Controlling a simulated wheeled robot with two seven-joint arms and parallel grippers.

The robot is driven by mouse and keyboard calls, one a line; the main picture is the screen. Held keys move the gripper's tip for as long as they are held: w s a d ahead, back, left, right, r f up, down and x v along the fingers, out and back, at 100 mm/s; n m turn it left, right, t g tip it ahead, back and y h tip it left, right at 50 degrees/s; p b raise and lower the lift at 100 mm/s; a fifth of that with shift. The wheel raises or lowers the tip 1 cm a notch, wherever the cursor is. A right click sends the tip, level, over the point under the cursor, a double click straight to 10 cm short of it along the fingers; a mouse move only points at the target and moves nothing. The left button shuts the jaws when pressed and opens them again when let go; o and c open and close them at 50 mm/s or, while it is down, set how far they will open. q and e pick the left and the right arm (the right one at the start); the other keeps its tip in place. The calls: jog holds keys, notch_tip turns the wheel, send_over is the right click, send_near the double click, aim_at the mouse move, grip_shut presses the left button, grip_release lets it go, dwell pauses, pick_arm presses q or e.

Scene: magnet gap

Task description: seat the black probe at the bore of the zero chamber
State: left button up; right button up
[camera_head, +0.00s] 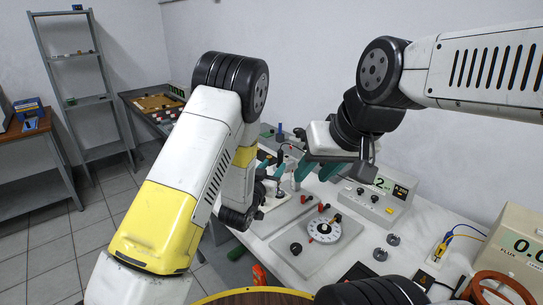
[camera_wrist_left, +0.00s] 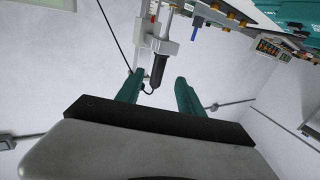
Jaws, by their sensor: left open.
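The black probe (camera_wrist_left: 158,70) stands out from a grey and white holder (camera_wrist_left: 165,45) in the left wrist view, with a thin dark cable curling near its tip. My left gripper is open, with teal fingers (camera_wrist_left: 158,90) apart on either side of the probe's line; I cannot tell whether they touch it. In the head view my left gripper (camera_head: 269,167) is partly hidden by my own arm, beside a dark upright piece (camera_head: 280,157). My right gripper (camera_head: 311,176) has its teal fingers apart above the bench, with nothing seen between them. I cannot identify the zero chamber or its bore.
A grey plate with a white dial (camera_head: 324,229) lies on the white bench. Two small dark metal pieces (camera_head: 388,246), a FLUX meter (camera_head: 515,243) and a copper-coloured ring (camera_head: 497,288) are at the right.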

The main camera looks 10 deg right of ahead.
aim_at(279, 160)
pick_arm(q)
jog(key=x, duration=0.6)
jog(key=shift+w+d+r, duration=0.1)
jog(key=shift+d, duration=0.15)
jog(key=shift+c, duration=0.3)
grip_shut()
